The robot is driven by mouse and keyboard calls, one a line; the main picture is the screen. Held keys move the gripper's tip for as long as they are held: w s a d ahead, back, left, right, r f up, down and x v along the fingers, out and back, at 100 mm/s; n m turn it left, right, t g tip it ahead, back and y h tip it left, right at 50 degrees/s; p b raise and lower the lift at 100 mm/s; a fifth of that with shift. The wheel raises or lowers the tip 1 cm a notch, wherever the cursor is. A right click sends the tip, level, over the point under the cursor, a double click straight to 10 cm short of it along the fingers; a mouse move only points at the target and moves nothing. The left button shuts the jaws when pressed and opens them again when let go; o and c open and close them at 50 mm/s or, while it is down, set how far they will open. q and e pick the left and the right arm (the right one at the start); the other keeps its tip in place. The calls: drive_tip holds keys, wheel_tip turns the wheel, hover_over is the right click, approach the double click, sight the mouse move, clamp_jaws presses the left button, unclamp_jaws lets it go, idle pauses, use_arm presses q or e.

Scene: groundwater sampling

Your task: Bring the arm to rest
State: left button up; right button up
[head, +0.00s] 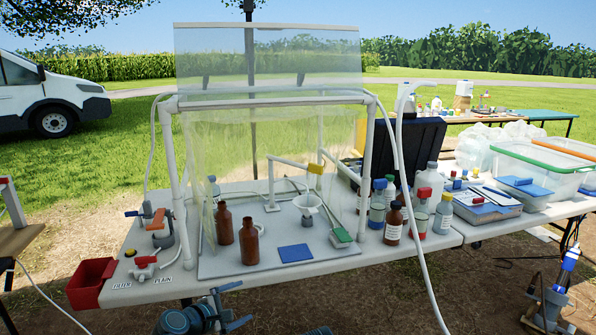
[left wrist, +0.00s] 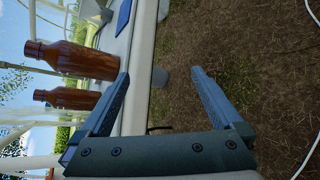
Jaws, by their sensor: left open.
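My left gripper (head: 238,305) is in front of the table's near edge, low in the head view, with its arm at the bottom. In the left wrist view the left gripper (left wrist: 163,88) has its two fingers spread wide and nothing between them. Past the fingers I see the table edge (left wrist: 140,75) and bare ground. My right gripper does not show clearly in either view.
Two brown bottles (head: 249,242) stand upright inside the clear-sided frame (head: 178,150). A blue pad (head: 295,253) lies near them. A red bin (head: 90,283) hangs at the table's left end. A white hose (head: 420,270) drops over the front edge.

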use_arm(q)
drive_tip(key=s+d+f+m+g, duration=0.3)
drive_tip(key=s+f+m+g, duration=0.15)
drive_tip(key=f+m, duration=0.3)
drive_tip(key=s+a+f+m+g+y, duration=0.4)
drive_tip(key=s+f+m+g+y, duration=0.25)
drive_tip(key=s+m, duration=0.45)
drive_tip(key=s+d+r+m+y, duration=0.15)
drive_tip(key=s+d+m, duration=0.3)
drive_tip(key=d, duration=0.55)
wheel_tip(320, 180, up, 26)
drive_tip(key=p, duration=2.7)
drive_tip(key=shift+s+d+r+n+g, duration=0.2)
drive_tip(key=shift+s+d+n+g, duration=0.1)
drive_tip(key=shift+s, duration=0.05)
